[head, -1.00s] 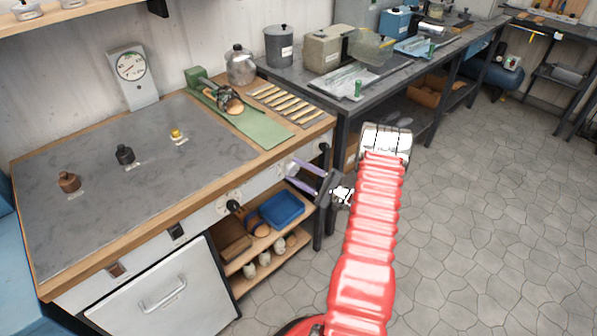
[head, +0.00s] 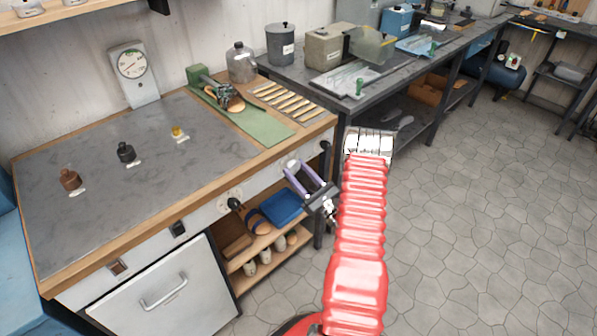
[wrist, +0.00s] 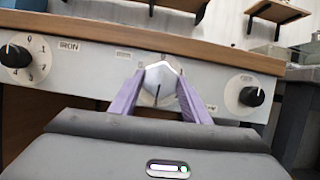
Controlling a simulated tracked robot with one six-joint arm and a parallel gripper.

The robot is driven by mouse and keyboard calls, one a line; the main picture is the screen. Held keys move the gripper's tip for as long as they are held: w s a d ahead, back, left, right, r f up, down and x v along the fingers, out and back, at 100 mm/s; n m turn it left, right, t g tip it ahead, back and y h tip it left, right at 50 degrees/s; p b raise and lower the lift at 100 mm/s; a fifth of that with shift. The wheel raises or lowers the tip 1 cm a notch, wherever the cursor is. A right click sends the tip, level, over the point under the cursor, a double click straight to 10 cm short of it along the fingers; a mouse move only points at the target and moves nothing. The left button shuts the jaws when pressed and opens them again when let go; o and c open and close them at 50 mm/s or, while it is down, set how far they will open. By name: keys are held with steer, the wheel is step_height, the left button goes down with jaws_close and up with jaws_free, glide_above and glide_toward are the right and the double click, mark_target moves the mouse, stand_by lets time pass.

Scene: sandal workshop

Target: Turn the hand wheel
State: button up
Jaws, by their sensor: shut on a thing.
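The hand wheel (wrist: 160,76) appears in the wrist view as a pale, faceted metal knob on the white front panel of the workbench. My gripper (wrist: 157,92) has its two purple fingers on either side of it, shut on it. The wheel's lower part is partly hidden by my gripper. In the head view my gripper (head: 300,176) reaches from the right to the right end of the bench front, with its fingertips at the panel. The wheel is only a small pale shape there.
A black knob marked IRON (wrist: 14,56) is left of the wheel, and another black knob (wrist: 251,96) is to the right. The wooden bench edge (wrist: 150,38) overhangs just above. A blue tray (head: 283,209) sits on the shelf below. The floor at right is clear.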

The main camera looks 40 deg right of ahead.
steer(key=m+h, duration=0.1)
steer(key=m, duration=0.2)
steer(key=m+h, duration=0.2)
steer(key=m, duration=0.1)
steer(key=m+g+h, duration=0.1)
steer(key=m, duration=0.2)
steer(key=shift+a+m+h, duration=0.25)
steer(key=shift+m+h, duration=0.05)
steer(key=m+g+h, duration=0.1)
steer(key=m, duration=0.2)
steer(key=m+g+h, duration=0.1)
steer(key=m, duration=0.3)
steer(key=shift+r, duration=0.15)
steer(key=o, duration=1)
steer(key=shift+a, duration=0.1)
steer(key=v, duration=1.3)
steer(key=shift+s+a, duration=0.2)
steer(key=shift+s, duration=0.15)
